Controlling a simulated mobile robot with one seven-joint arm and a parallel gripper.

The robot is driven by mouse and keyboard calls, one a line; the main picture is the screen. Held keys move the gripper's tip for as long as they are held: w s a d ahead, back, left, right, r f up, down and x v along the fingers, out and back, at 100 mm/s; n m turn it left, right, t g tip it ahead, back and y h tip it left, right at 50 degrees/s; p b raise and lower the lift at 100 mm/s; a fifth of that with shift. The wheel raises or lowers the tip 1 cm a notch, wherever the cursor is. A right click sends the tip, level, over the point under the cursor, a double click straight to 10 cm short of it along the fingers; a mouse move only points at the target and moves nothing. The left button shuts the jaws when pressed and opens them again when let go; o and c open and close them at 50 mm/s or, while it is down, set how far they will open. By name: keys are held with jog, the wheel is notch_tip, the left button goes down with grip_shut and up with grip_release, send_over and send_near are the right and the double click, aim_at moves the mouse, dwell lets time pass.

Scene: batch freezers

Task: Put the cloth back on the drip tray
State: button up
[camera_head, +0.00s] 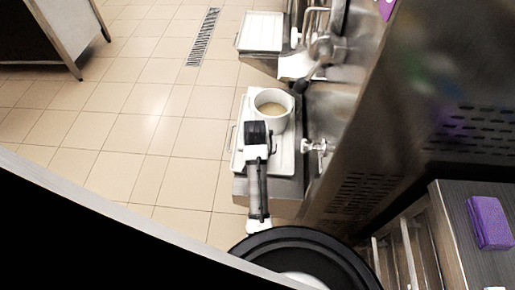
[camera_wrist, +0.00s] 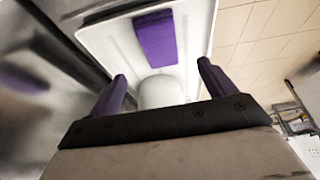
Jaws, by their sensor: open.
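In the head view the near white drip tray (camera_head: 285,152) juts out from the freezer front. A white cup (camera_head: 272,103) with a pale liquid stands at its far part. My gripper (camera_head: 258,133) is over the tray, beside the cup, and its fingertips are hidden there. In the wrist view my gripper (camera_wrist: 162,72) is open, with purple fingers apart. A pale rounded shape (camera_wrist: 162,92), probably the cup, shows between the fingers. Contact cannot be told.
A purple block-like pad (camera_head: 488,222) lies on a steel top (camera_head: 455,235) at the right. Another white tray (camera_head: 261,32) is farther back. The steel freezer (camera_head: 390,130) closes off the right side. The tiled floor (camera_head: 130,120) on the left is open.

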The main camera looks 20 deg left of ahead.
jog(key=shift+v, duration=0.8)
jog(key=shift+a, duration=0.1)
